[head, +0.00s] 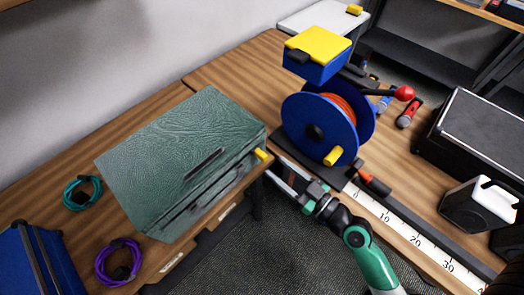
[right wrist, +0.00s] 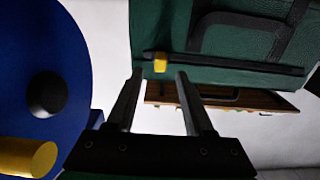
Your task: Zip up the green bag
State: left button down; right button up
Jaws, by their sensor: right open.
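The green bag (head: 175,150) lies on the wooden table at the left, with a dark handle on its near side. Its yellow zipper pull (head: 260,154) is at the bag's right end; it also shows in the right wrist view (right wrist: 160,63), at the left end of a dark zipper strip (right wrist: 235,66). My right gripper (head: 279,169) is open and empty just off the table's front edge, close to the pull. In the right wrist view the pull is just beyond the gap between the fingertips (right wrist: 160,76), apart from them. My left gripper is not in view.
A blue reel (head: 303,118) with orange cable stands close to the right gripper, with a yellow-lidded blue box (head: 318,52) behind. Teal (head: 76,194) and purple (head: 108,262) cable coils and a blue case (head: 30,262) lie left. A ruler strip (head: 415,235) runs along the front edge.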

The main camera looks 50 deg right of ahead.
aim_at(266, 159)
jog(key=w+p, duration=0.1)
jog(key=w, duration=0.6)
jog(key=shift+d, duration=0.1)
jog(key=shift+s, duration=0.1)
grip_shut()
dwell(1.0)
